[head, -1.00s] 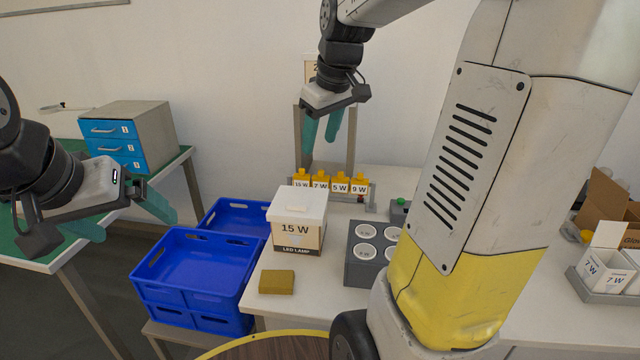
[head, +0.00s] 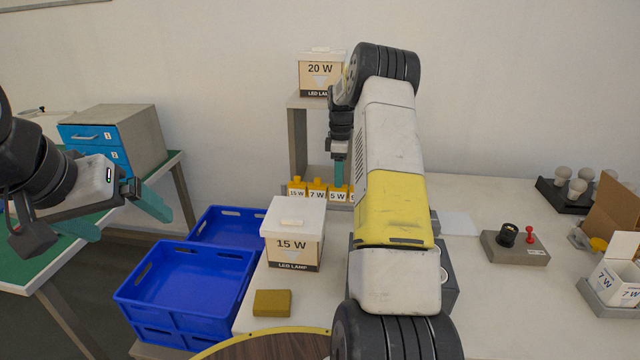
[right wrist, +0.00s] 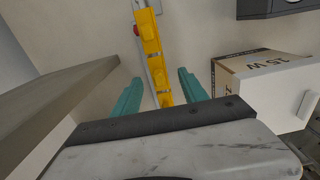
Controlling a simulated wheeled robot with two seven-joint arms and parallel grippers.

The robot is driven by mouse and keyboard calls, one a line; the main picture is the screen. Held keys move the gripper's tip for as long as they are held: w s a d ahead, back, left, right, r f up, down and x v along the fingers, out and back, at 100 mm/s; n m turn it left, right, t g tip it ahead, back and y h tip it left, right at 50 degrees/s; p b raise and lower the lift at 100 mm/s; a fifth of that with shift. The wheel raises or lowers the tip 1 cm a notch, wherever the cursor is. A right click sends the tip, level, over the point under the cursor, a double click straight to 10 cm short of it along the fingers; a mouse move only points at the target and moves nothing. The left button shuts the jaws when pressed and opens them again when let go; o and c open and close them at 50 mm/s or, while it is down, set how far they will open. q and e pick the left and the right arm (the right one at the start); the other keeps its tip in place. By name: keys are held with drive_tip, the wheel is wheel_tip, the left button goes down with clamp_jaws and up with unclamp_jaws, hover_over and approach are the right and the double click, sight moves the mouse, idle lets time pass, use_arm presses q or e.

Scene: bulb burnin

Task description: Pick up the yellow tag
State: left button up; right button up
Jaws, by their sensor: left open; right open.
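Several yellow tags stand in a row on a small rack at the back of the white table. In the head view they are labelled 15 W (head: 297,190), 7 W (head: 318,191) and 5 W (head: 337,195), with a last one mostly behind my arm. My right gripper (head: 340,176) points down at the row, close above the 5 W tag. In the right wrist view the row of yellow tags (right wrist: 149,38) runs between the open fingers of the right gripper (right wrist: 160,88); contact cannot be told. My left gripper (head: 132,220) is open and empty at the left.
A 15 W lamp box (head: 293,228) stands in front of the rack. A 20 W box (head: 318,72) sits on a raised shelf behind it. Blue crates (head: 185,285) are at left, a brown block (head: 272,303) in front. My right arm hides part of the grey socket block (head: 447,280).

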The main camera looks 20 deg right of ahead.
sight(338, 190)
wheel_tip(338, 190, down, 6)
drive_tip(key=shift+w+r, duration=0.15)
drive_tip(key=shift+r, duration=0.1)
clamp_jaws()
